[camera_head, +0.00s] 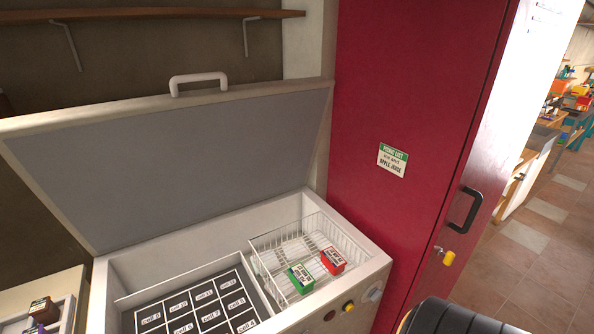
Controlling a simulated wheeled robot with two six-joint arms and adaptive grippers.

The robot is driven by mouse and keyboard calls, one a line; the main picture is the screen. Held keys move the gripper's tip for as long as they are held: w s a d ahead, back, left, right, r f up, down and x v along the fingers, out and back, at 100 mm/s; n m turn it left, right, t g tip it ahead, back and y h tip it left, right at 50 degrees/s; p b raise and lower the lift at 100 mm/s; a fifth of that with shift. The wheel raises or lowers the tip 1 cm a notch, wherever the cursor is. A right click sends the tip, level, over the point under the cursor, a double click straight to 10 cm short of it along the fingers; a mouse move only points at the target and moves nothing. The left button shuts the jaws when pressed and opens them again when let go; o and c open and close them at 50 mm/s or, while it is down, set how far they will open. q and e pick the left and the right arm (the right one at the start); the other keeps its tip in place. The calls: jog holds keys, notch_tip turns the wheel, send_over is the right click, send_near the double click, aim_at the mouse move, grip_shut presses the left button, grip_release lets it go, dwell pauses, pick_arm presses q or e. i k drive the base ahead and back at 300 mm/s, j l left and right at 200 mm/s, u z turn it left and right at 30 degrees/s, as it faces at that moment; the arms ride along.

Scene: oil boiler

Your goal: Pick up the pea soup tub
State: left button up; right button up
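Two small tubs sit in a white wire basket (336,232) at the right end of an open chest freezer. One tub is green with a white label (301,277), at the basket's front. The other tub is red with a white label (333,260), to its right and a little farther back. Their label print is too small and turned to read, so I cannot tell for sure which is the pea soup tub. Neither gripper shows in the head view.
The freezer lid (180,150) stands open. A black grid of labelled cells (190,308) fills the freezer's left part. A red cabinet (400,90) with a black handle stands close at right. A brown bottle (43,310) is at lower left, a shelf (150,13) above.

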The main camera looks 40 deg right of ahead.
aim_at(303, 280)
jog(key=k+j+z, duration=0.1)
jog(key=z, duration=1.35)
jog(key=u, duration=0.2)
jog(key=i+l, duration=0.05)
